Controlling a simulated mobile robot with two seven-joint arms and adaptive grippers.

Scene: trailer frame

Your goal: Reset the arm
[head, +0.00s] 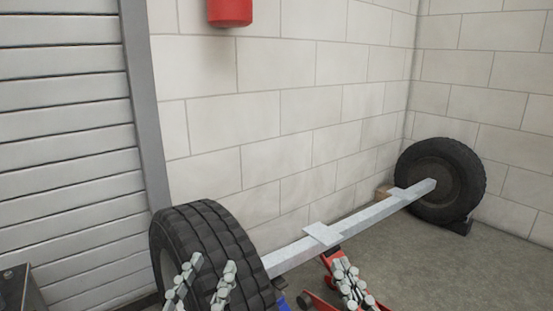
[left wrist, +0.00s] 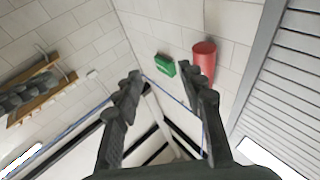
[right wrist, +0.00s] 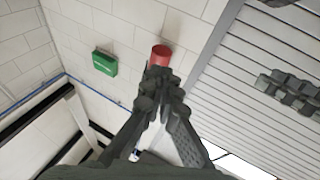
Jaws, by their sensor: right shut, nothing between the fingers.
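My left gripper (head: 208,268) is in the lower part of the head view, in front of the near tire (head: 205,235). Its two fingers stand apart with nothing between them. The left wrist view also shows its fingers (left wrist: 160,78) spread and empty. My right gripper (head: 345,270) is to the right of it in the head view, below the grey axle beam (head: 290,255). Its fingers are together. In the right wrist view its fingertips (right wrist: 160,82) meet and hold nothing. Both grippers point upward in their wrist views, toward the walls and ceiling.
The axle beam runs from the near tire to a far tire (head: 440,180) by the block wall (head: 280,110). A red jack (head: 328,262) is under the beam. A red cylinder (head: 230,10) hangs on the wall. A shutter door (head: 65,130) is left. Floor is clear at right.

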